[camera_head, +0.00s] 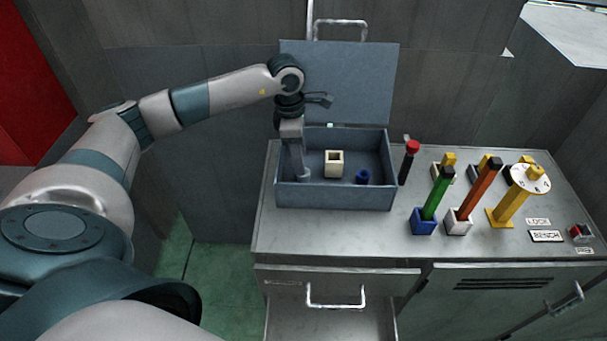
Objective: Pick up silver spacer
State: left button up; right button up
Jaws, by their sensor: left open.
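My left gripper (299,174) points down into the left part of an open blue-grey box (340,197) on the metal bench. Its jaws are open. I cannot make out a silver spacer clearly; a grey piece at the fingertips blends with the fingers, and the gripper hides part of the box's left side. A cream square block with a hole (334,163) stands in the middle of the box, to the right of the gripper. A small dark blue ring-like piece (362,177) lies further right in the box. My right gripper is out of view.
The box's raised lid (350,80) stands behind it. To the right are a red-topped black tool (408,160), a green post in a blue base (433,200), an orange post in a white base (474,198) and a yellow post with a round disc (510,207). A drawer below is open.

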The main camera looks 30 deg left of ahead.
pick_arm(q)
jog(key=shift+s+d+f+p, duration=0.1)
jog(key=shift+d+f+p, duration=0.15)
jog(key=shift+f+p, duration=0.55)
jog(key=f+p, duration=0.2)
jog(key=shift+d+f, duration=0.2)
jog(key=shift+f, duration=0.55)
jog(key=shift+c, duration=0.3)
grip_shut()
jog(key=shift+r, duration=0.2)
